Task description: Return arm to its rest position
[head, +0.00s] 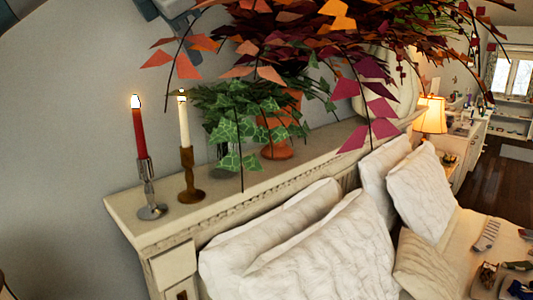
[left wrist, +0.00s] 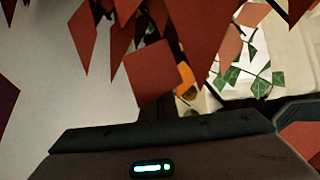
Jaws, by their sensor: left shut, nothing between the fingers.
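My left gripper (left wrist: 156,108) shows in the left wrist view, its dark fingers shut and empty, partly covered by red-orange leaves. Its wrist housing with a lit green strip fills the bottom of that view. In the head view a grey-blue part, apparently of my left arm (head: 178,16), shows at the top left by the wall, beside and partly behind the leaves. The fingers cannot be made out there. Whether the leaves touch the gripper I cannot tell. My right gripper is in neither view.
A leafy plant (head: 300,40) with red and orange leaves spreads over the headboard shelf (head: 225,205). A green ivy (head: 240,120), a red candle (head: 139,130) and a white candle (head: 183,122) stand there. White pillows (head: 320,255) lie below. The wall at left is bare.

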